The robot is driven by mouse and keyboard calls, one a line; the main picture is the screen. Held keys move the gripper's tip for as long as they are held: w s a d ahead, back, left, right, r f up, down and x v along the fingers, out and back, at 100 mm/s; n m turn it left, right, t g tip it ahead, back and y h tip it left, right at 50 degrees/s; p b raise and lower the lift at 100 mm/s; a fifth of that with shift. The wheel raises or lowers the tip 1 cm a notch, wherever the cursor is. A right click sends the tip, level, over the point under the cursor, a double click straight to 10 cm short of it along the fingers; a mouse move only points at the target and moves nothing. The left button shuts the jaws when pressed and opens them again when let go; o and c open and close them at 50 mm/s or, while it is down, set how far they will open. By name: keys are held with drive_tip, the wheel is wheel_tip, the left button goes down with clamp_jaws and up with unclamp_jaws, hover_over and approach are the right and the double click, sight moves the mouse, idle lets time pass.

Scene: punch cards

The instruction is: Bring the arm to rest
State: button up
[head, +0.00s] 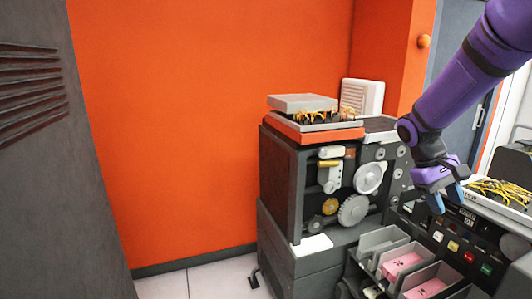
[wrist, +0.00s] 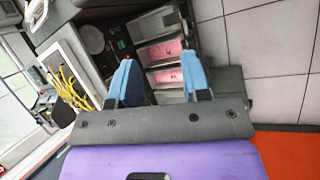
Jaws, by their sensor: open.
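My purple arm (head: 465,75) reaches in from the upper right in the head view. My gripper (head: 452,200) hangs at its end, with blue fingers pointing down, in front of the punch card machine. In the wrist view, my gripper (wrist: 162,80) shows two blue fingers spread well apart with nothing between them. It is open and empty, above the trays with pink cards. No contact with anything is visible.
The dark machine (head: 280,165) with gears stands against the orange wall (head: 180,120). Grey trays (head: 378,240) hold pink cards (head: 401,264). A control panel (head: 465,240) and a box of yellow wires (head: 500,192) are at right. Floor at lower left is clear.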

drive_tip(key=s+a+r+t+y, duration=0.2)
drive_tip(key=s+a+r+t, duration=0.2)
drive_tip(key=s+a, duration=0.3)
drive_tip(key=s+a+r+t+y, duration=0.2)
drive_tip(key=s+a+r+t, duration=0.3)
drive_tip(key=s, duration=0.6)
drive_tip(key=shift+s+a+r, duration=0.15)
drive_tip(key=shift+a+r, duration=0.8)
drive_tip(key=shift+a, duration=0.1)
